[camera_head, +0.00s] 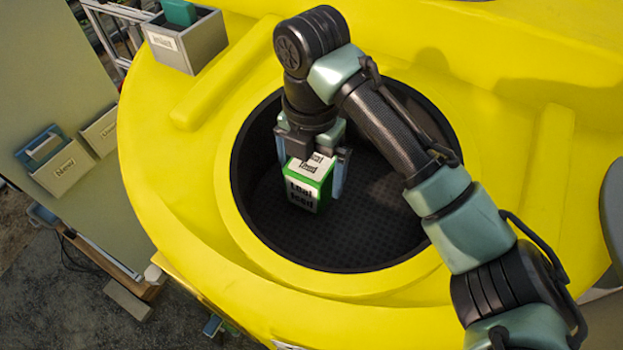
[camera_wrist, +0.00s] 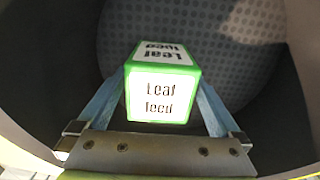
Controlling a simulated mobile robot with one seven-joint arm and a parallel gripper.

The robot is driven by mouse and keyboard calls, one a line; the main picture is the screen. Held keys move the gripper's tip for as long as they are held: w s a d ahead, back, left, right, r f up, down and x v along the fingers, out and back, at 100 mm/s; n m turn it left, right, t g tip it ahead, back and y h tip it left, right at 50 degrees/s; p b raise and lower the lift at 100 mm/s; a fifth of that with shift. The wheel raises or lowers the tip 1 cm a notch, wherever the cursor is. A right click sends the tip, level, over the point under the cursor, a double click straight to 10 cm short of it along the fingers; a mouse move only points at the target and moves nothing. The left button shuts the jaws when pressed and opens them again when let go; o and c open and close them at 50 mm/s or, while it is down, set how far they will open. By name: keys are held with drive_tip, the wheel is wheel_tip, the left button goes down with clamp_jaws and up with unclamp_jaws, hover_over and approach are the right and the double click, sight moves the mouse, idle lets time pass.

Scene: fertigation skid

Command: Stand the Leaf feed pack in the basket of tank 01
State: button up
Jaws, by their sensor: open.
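The Leaf feed pack (camera_head: 307,186) is a white box with green edges and a "Leaf feed" label, upright inside the dark round basket (camera_head: 350,250) in the opening of the yellow tank (camera_head: 170,190). Its label also shows in the wrist view (camera_wrist: 160,95). My gripper (camera_head: 311,172) reaches down into the basket, its blue fingers open on either side of the pack. The basket's dotted floor shows beyond the pack in the wrist view (camera_wrist: 240,60). The pack's underside is hidden, so I cannot tell for sure that it touches the floor. No tank number is readable.
A grey labelled bin (camera_head: 187,42) with a green item sits on the tank's upper left edge. Two more labelled bins, one (camera_head: 62,168) holding a blue item, stand at the left. The basket wall closely surrounds my gripper; free floor lies right of the pack.

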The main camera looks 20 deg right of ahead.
wheel_tip(320, 180, up, 10)
drive_tip(key=shift+f, duration=0.25)
idle(0.5)
